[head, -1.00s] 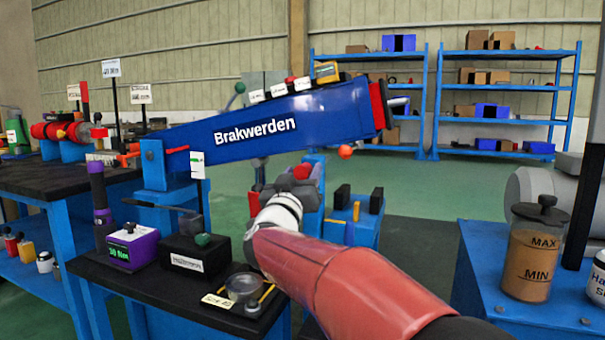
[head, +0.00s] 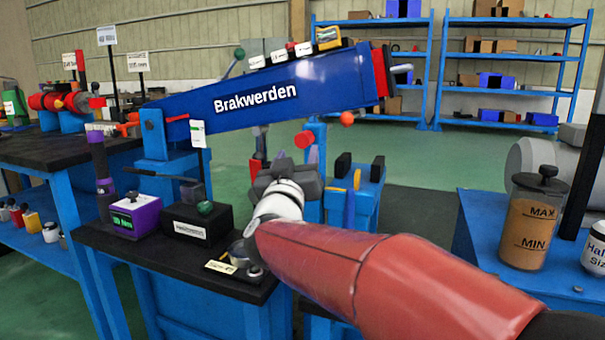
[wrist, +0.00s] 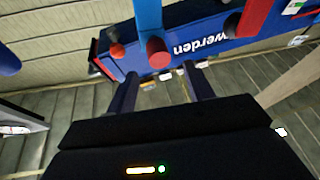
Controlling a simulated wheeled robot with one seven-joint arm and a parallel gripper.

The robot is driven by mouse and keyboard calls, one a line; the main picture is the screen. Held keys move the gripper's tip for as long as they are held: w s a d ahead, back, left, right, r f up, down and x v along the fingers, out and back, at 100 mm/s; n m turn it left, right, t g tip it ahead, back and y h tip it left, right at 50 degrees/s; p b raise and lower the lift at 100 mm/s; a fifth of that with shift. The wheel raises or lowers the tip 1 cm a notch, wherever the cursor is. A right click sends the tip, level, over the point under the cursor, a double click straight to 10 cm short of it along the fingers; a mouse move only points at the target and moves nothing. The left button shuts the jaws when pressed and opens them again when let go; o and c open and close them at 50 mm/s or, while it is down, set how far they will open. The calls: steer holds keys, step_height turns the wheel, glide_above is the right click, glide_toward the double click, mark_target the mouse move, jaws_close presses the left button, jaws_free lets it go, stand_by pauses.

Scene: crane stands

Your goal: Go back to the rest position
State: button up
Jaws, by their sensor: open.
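My gripper (head: 310,160) is at the end of my red and white arm, in front of the blue crane boom marked Brakwerden (head: 265,97) in the head view. In the wrist view my gripper's two dark fingers (wrist: 160,92) stand apart with nothing between them. The boom (wrist: 205,38) shows upside down beyond the fingertips there. A red round-ended part (wrist: 158,52) on a blue post appears close past the fingers. In the head view my wrist hides part of what stands behind it.
A black-topped bench (head: 130,250) holds a purple meter (head: 135,213), a black box (head: 192,222) and a small dish partly hidden by my arm. At right, a blue table (head: 545,285) carries a MAX/MIN jar (head: 533,225). Blue shelves (head: 500,88) stand far behind.

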steer(key=s+d+f+g+y+p, duration=0.1)
steer(key=s+d+f+g+p, duration=0.2)
steer(key=s, duration=0.7)
steer(key=s+d+f+g+y+p, duration=0.1)
steer(key=s+d+f+g+p, duration=0.1)
steer(key=s+d+f+g, duration=0.5)
steer(key=s+d+f+g+y+p, duration=0.1)
steer(key=s+d+f+g+p, duration=0.2)
steer(key=s, duration=1.1)
steer(key=d+f+g, duration=0.3)
steer(key=d+f, duration=0.1)
steer(key=d, duration=0.1)
steer(key=shift+s+f+m+p, duration=0.2)
steer(key=shift+s+m+p, duration=0.05)
steer(key=shift+m+p, duration=0.15)
steer(key=shift+d, duration=0.1)
